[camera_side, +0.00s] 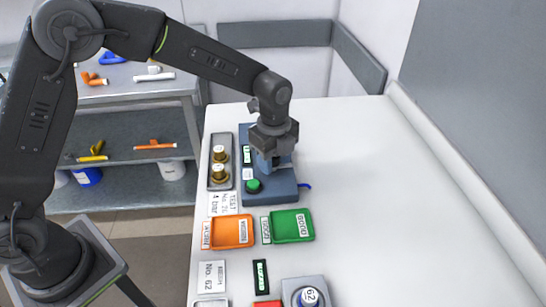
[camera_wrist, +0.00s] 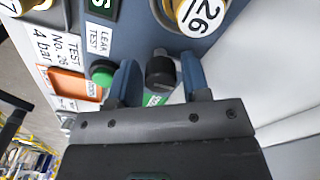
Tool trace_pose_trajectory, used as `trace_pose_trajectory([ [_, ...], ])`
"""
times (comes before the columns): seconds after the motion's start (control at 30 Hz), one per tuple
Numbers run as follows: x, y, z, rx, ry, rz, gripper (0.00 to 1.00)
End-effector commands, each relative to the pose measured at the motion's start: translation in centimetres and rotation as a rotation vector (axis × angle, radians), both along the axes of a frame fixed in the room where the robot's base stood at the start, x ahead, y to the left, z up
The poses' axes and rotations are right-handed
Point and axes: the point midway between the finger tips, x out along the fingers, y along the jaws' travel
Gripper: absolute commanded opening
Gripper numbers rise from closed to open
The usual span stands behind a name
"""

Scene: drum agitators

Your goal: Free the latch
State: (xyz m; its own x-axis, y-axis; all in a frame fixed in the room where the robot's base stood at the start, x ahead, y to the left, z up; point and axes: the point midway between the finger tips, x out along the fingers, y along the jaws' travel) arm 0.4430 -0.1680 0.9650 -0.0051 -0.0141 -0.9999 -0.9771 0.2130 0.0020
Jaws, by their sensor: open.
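A blue-grey leak test station (camera_side: 285,190) stands on the white table in the side view. In the wrist view, a short black knob (camera_wrist: 160,72), which may be the latch, sticks out from it. My gripper (camera_wrist: 160,84) is open, with one blue finger on each side of the knob; I cannot tell whether either touches it. A brass part with a white "26" cap (camera_wrist: 203,14) sits in the station beyond the knob. In the side view my gripper (camera_side: 270,162) is low over the station and hides the knob and this part.
A green button (camera_side: 254,186) is at the station's front left. A grey tray (camera_side: 221,142) with brass parts stands to its left. An orange tray (camera_side: 232,232) and a green tray (camera_side: 291,226) lie in front. The table's right side is clear.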

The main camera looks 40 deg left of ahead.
Motion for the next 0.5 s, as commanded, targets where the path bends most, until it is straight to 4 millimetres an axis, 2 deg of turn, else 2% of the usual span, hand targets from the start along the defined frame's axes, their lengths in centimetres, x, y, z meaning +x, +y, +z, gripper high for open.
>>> trace_pose_trajectory([
  [0.17,0.0,0.0,0.3,0.001,-0.001,0.001,0.47],
  [0.5,0.1,0.0,3.7,-0.001,-0.004,0.002,0.47],
])
